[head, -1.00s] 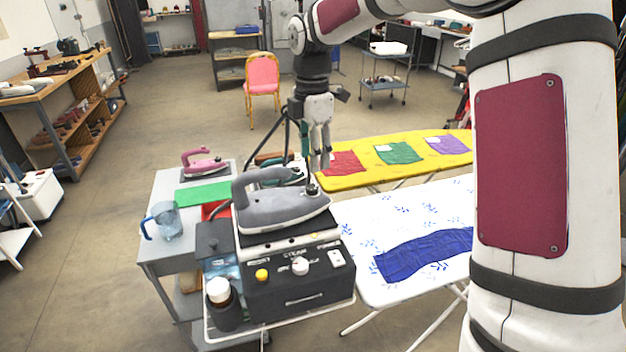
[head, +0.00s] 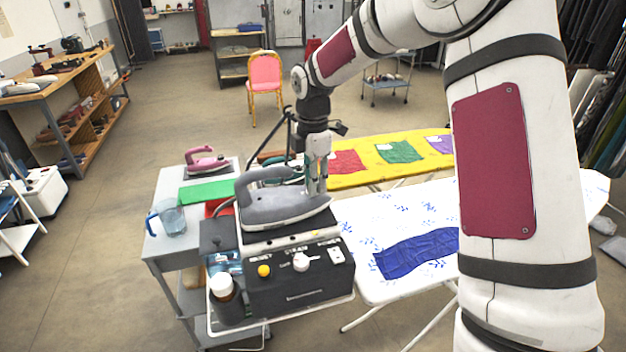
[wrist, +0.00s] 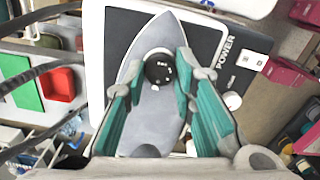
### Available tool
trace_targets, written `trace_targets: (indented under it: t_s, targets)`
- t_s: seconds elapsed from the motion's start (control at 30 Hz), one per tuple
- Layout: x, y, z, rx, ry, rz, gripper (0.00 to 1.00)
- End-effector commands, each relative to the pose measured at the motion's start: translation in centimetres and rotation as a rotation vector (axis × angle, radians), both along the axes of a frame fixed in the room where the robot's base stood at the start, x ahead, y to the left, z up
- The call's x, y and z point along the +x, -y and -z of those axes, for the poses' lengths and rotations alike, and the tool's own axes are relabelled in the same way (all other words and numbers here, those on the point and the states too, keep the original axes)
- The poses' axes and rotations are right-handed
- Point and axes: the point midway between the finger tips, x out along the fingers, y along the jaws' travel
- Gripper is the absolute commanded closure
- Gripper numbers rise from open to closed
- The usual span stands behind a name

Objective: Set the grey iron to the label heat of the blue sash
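The grey iron (head: 285,206) rests on top of the black steam station (head: 300,278). Its round black dial (wrist: 159,69) shows in the wrist view with small pale marks, too small to read. My gripper (head: 317,190) is at the iron's front end, above the dial. In the wrist view my gripper (wrist: 160,66) is open, with one teal-padded finger on each side of the dial; I cannot tell whether they touch it. The blue sash (head: 417,253) lies on the white patterned ironing board (head: 362,224). No readable label shows on it.
A pink iron (head: 206,160), a green cloth (head: 205,192) and a clear jug (head: 169,217) are on the grey cart (head: 160,252). Behind, a yellow ironing board (head: 350,179) holds red, green and purple cloths. The station has a white knob (head: 301,262) and a yellow button (head: 264,270).

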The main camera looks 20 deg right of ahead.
Motion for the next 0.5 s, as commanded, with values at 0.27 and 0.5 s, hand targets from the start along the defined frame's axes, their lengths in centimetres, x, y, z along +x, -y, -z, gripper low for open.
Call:
trace_targets:
  t_s: [0.27, 0.5]
  targets:
    - [0.02, 0.0, -0.01, 0.0, 0.0, 0.005, 1.0]
    - [0.04, -0.03, 0.02, -0.001, 0.0, 0.072, 1.0]
